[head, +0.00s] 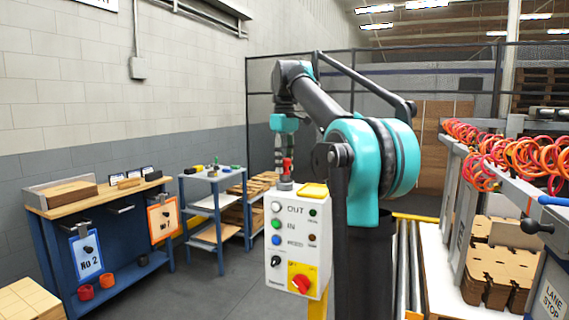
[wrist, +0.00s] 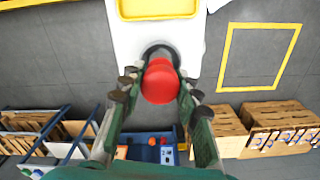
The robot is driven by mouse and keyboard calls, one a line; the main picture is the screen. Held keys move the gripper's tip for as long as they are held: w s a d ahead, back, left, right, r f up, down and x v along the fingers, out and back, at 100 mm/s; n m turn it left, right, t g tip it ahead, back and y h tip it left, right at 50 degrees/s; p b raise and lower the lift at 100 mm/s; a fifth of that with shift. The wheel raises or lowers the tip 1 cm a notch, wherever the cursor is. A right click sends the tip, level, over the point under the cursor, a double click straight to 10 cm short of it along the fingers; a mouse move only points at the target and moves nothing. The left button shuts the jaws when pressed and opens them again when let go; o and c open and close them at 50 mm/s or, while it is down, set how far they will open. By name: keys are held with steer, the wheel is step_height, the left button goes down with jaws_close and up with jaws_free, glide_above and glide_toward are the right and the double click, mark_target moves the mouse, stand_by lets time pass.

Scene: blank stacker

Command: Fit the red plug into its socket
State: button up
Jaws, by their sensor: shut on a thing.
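The red plug (head: 287,165) is upright between the fingers of my gripper (head: 284,158), which is shut on it. In the wrist view the red plug (wrist: 160,82) shows as a round red top between the fingers. The socket (head: 285,185) is a dark grey round piece on the top left of the white control box (head: 297,235). Its dark rim (wrist: 158,50) shows behind the plug in the wrist view. The plug is directly above the socket in the head view. I cannot tell whether its lower end is inside, as the socket's opening is hidden.
A yellow-framed pad (head: 314,189) lies on the box top beside the socket. A red knob (head: 302,284) and several buttons are on its front. A blue workbench (head: 52,213) and a shelf cart (head: 212,177) stand at the left. Racks with orange hoses (head: 500,150) are at the right.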

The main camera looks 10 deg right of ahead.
steer(key=shift+f, duration=1.15)
stand_by(0.8)
steer(key=o, duration=1.3)
steer(key=shift+c, duration=0.2)
steer(key=shift+r, duration=0.1)
